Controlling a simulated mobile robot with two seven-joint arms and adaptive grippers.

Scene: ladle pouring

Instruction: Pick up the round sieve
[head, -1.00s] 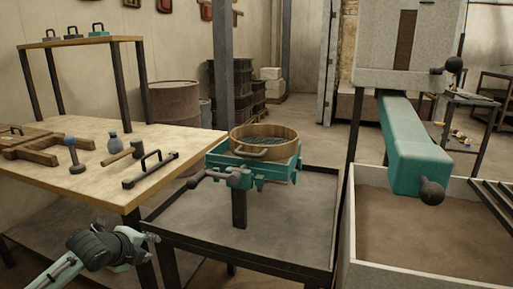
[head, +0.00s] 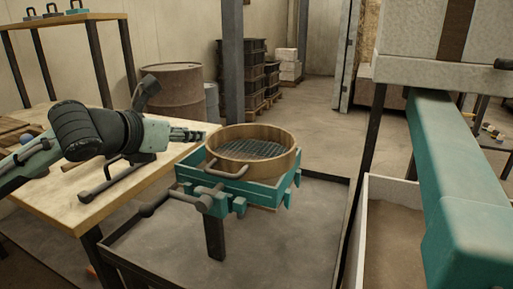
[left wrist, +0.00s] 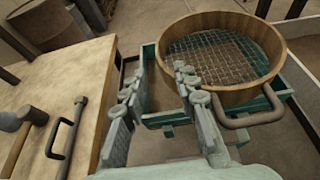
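The round sieve (head: 280,163) has a wooden rim, a wire mesh and a dark looped handle. It sits in a teal frame (head: 222,184) on a post above a dark tray. The sieve also shows at the upper right of the left wrist view (left wrist: 242,98), its handle toward the lower right. My left gripper (head: 200,133) is just left of the sieve, above the table's edge. In the left wrist view its two fingers (left wrist: 157,84) are apart with nothing between them. The right fingertip overlaps the sieve's near rim in the picture; I cannot tell whether they touch. My right gripper is out of view.
A wooden table (head: 65,200) on the left bears a dark handled bar (head: 112,180) and a mallet (left wrist: 35,135). A large teal beam (head: 450,170) juts forward on the right above a sand-filled bin (head: 390,235). The dark tray (head: 270,250) under the sieve is bare.

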